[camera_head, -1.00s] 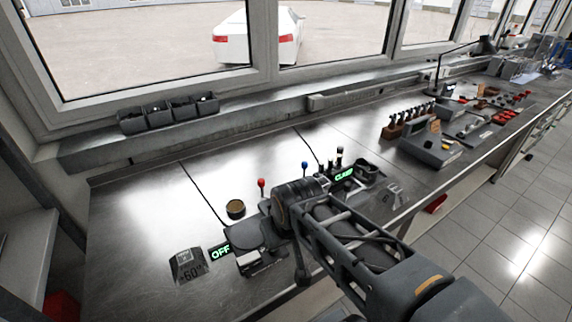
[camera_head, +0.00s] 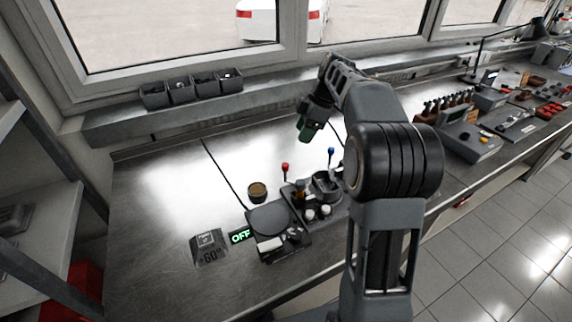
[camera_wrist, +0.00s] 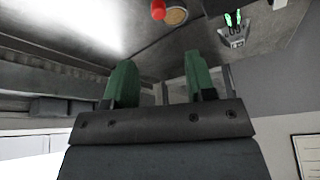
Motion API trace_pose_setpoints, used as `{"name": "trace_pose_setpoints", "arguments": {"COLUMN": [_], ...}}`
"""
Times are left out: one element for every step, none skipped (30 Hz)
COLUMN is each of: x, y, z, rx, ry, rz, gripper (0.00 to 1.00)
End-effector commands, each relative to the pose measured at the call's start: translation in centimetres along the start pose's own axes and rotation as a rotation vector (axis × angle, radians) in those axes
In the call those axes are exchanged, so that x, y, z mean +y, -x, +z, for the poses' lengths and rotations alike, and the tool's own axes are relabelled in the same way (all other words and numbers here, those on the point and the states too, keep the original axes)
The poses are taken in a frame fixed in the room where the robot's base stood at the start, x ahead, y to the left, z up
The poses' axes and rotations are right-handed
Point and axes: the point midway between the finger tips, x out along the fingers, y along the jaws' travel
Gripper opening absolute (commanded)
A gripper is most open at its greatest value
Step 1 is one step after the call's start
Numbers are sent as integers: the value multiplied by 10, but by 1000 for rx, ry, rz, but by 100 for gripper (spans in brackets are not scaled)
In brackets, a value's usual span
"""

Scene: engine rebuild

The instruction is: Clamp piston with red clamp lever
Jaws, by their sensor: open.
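The red clamp lever (camera_head: 285,168) stands upright at the back of the fixture (camera_head: 297,207) on the bench. Its red knob (camera_wrist: 158,10) shows at the top edge of the wrist view. I cannot single out the piston with certainty; small dark and white parts sit in the fixture. My gripper (camera_head: 308,132) hangs above the bench, behind and above the red lever, apart from it. Its green fingers (camera_wrist: 160,72) are spread in the wrist view, with nothing between them. A blue lever (camera_head: 331,152) stands to the right of the red one.
A round brown-topped cup (camera_head: 257,192) stands left of the red lever. Grey bins (camera_head: 190,88) sit on the window ledge. The bench's left part is clear.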

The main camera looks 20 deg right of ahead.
Motion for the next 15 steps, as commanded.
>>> {"name": "trace_pose_setpoints", "arguments": {"x": [2, 3, 3, 3, 3, 3, 3, 3, 3, 2, 2, 2, 2, 2, 2], "y": [-4, -7, -12, -16, -21, -28, -33, -39, -47, -54, -60, -68, -73, -78, -86], "z": [1, 1, 1, 0, 0, 0, 0, 0, 0, 0, 0, 0, 0, 0, 0], "rx": [4, 6, 7, 7, 7, 6, 6, 6, 6, 6, 5, 6, 5, 6, 5], "ry": [11, 17, 23, 25, 26, 25, 25, 24, 24, 24, 24, 24, 24, 24, 24], "rz": [-4, -5, -6, -6, -7, -7, -8, -8, -8, -9, -8, -9, -8, -8, -7], "gripper": [51, 51, 51, 51, 51, 51, 51, 51, 51, 51, 51, 51, 51, 51, 51]}}
